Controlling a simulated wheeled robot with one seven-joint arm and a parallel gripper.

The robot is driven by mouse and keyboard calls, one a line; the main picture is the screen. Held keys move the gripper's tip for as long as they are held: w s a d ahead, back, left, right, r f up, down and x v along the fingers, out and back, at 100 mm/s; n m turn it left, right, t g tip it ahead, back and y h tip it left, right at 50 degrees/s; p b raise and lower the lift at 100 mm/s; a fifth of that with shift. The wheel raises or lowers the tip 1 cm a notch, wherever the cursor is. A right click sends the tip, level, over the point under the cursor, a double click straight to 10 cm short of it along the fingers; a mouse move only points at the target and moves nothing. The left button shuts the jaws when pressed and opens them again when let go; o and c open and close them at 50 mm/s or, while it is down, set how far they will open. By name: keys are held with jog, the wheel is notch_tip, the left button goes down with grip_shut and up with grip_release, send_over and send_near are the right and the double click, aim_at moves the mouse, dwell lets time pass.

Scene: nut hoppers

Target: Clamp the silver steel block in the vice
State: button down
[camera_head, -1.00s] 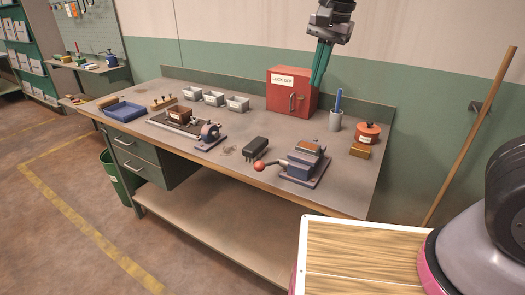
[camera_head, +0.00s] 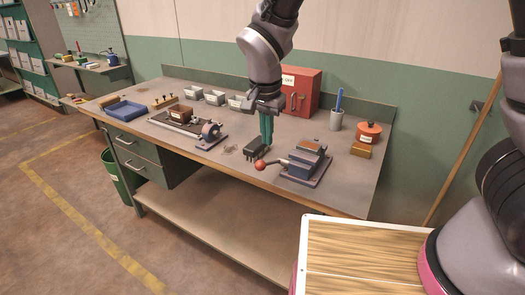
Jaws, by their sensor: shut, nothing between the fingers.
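The vice (camera_head: 303,167) stands at the right front of the bench, a blue-grey body on a base plate, with a lever ending in a red ball (camera_head: 260,165) to its left. A dark ribbed block (camera_head: 254,149) lies on the bench left of the vice. I cannot pick out a silver steel block for certain. My gripper (camera_head: 267,142) points down with its green fingers together and empty. It appears right by the dark block, left of the vice; I cannot tell its exact height. It partly hides the bench behind.
A red cabinet (camera_head: 298,92), a grey cup with a blue tool (camera_head: 336,119) and an orange-red pot (camera_head: 368,132) stand behind and to the right. Small grey bins (camera_head: 215,97), a blue tray (camera_head: 124,109) and a round clamp device (camera_head: 211,133) lie left. Open bench lies between them.

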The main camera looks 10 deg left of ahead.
aim_at(261, 163)
jog(key=shift+s+a+f, duration=0.1)
jog(key=shift+a+f, duration=0.05)
jog(key=shift+f, duration=0.6)
jog(key=shift+s+a+f, duration=0.1)
jog(key=shift+a+f, duration=0.1)
jog(key=shift+f, duration=0.6)
jog(key=shift+s+a+f, duration=0.1)
jog(key=shift+a+f, duration=0.05)
jog(key=shift+f, duration=0.6)
jog(key=shift+s+a+f, duration=0.1)
jog(key=shift+s+f, duration=0.15)
jog(key=shift+f, duration=0.25)
jog(key=shift+s+a+f, duration=0.1)
jog(key=shift+s+f, duration=0.1)
jog(key=shift+f, duration=0.25)
jog(key=shift+r, duration=0.1)
